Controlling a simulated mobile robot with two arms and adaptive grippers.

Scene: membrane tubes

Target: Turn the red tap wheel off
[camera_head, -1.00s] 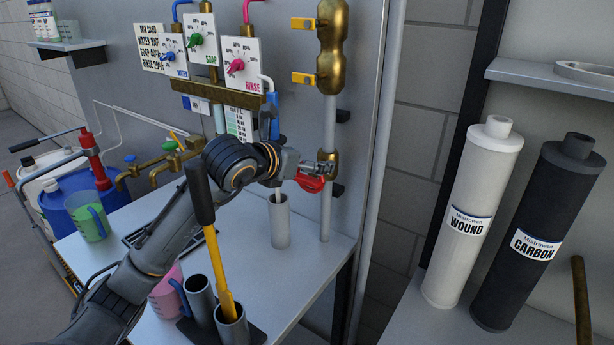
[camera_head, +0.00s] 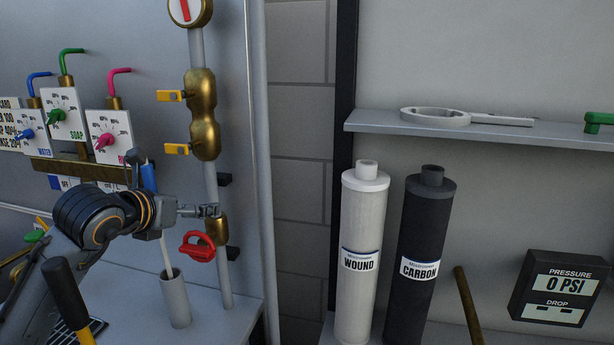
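The red tap wheel (camera_head: 198,246) sits on the lower brass valve (camera_head: 217,229) of the vertical grey pipe, left of centre. My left arm comes in from the left, and its gripper (camera_head: 214,211) is just above the wheel, beside the brass valve and apart from the wheel. The fingers look small and close together; whether they are shut is unclear. My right gripper is not in view.
A grey cup (camera_head: 175,302) with a thin stick stands below my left arm. Yellow levers (camera_head: 172,95) project from the pipe higher up. The white WOUND cylinder (camera_head: 360,250) and dark CARBON cylinder (camera_head: 420,250) stand to the right, below a shelf (camera_head: 480,133).

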